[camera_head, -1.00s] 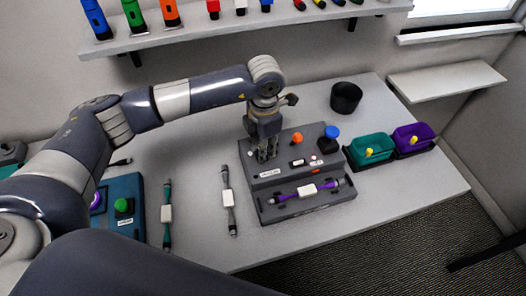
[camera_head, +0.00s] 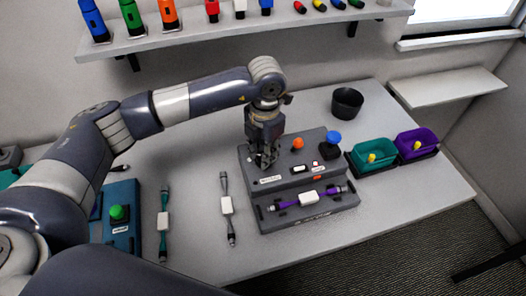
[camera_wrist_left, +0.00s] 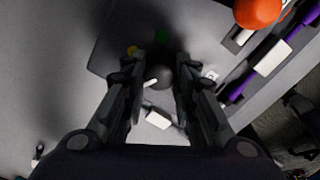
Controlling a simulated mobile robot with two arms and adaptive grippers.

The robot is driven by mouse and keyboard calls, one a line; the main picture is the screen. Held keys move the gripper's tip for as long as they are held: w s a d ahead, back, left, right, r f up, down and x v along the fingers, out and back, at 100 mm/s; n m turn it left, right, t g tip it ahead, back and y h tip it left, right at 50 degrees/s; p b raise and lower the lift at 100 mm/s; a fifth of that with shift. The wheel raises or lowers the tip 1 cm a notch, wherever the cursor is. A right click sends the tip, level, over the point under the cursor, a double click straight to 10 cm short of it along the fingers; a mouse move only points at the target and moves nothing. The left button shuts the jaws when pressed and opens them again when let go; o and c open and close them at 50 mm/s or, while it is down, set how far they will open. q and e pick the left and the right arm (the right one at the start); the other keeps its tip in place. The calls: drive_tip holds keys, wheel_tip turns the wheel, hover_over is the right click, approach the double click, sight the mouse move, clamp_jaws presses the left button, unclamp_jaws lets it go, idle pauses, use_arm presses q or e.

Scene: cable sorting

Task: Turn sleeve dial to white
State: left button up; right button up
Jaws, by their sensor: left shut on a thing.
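The sleeve dial (camera_wrist_left: 161,76) is a dark round knob with a white pointer, seen in the left wrist view. Its pointer aims to the left and slightly down there. A green mark (camera_wrist_left: 161,37) and a yellow mark (camera_wrist_left: 132,50) lie beyond the dial; I cannot make out a white mark for certain. My left gripper (camera_wrist_left: 160,85) points down and is shut on the dial. In the head view my left gripper (camera_head: 263,162) is at the left end of the dark grey station (camera_head: 322,213) and hides the dial. My right gripper is not in view.
The station carries an orange knob (camera_head: 297,143), a blue knob (camera_head: 333,138) and a purple cable (camera_head: 331,192). Teal (camera_head: 368,165) and purple (camera_head: 417,155) bins and a black cup (camera_head: 346,102) stand nearby. Grey (camera_head: 226,185) and teal (camera_head: 163,197) cables lie left.

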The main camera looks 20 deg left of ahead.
use_arm(q)
drive_tip(key=o, duration=1.1)
drive_tip(key=shift+r, duration=0.1)
drive_tip(key=r, duration=1.2)
drive_tip(key=shift+d, duration=0.2)
drive_tip(key=shift+f, duration=0.1)
